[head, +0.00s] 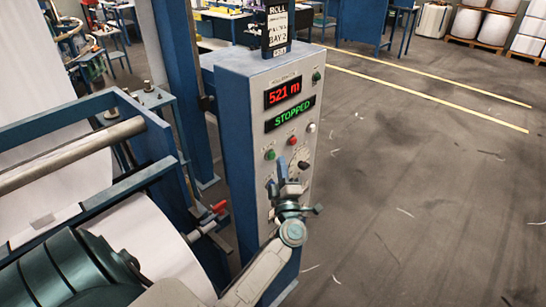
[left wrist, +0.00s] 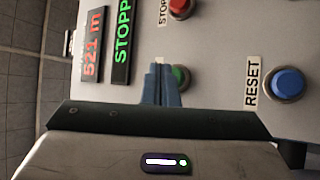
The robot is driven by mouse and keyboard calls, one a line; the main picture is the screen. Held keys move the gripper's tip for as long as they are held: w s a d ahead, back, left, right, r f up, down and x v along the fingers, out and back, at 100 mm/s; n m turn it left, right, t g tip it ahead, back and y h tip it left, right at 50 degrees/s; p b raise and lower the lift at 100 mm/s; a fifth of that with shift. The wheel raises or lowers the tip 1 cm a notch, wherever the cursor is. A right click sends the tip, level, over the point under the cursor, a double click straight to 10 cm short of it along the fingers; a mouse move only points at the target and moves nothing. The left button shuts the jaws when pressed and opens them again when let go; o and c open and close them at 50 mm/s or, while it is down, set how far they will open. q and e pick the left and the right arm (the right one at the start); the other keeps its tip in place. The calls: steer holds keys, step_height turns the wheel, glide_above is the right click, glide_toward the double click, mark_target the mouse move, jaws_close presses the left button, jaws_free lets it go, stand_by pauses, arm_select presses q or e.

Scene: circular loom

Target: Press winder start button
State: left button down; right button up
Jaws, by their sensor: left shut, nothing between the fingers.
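The winder's control panel (head: 262,101) is a grey upright box with a red display (head: 283,92) reading "521 m" and a green display (head: 290,114) reading "STOPPED". A green button (head: 270,155) sits below and left of a red button (head: 292,141). My left gripper (head: 282,163) is shut and empty in front of the panel, its tips just beside the green button. In the left wrist view the closed fingers partly cover the green button (left wrist: 181,77) and its label. I cannot tell whether they touch. The red button (left wrist: 181,8) is labelled "STOP".
A blue button (left wrist: 288,84) labelled "RESET" is nearby. A white button (head: 311,127) and a black knob (head: 303,164) are also on the panel. The winder's white roll (head: 150,238) and blue frame stand at left. The floor (head: 420,170) at right is open.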

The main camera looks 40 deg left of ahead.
stand_by(0.4)
arm_select(q)
steer(key=shift+a+p, duration=0.3)
steer(key=shift+a, duration=0.15)
steer(key=shift+a, duration=0.1)
stand_by(0.4)
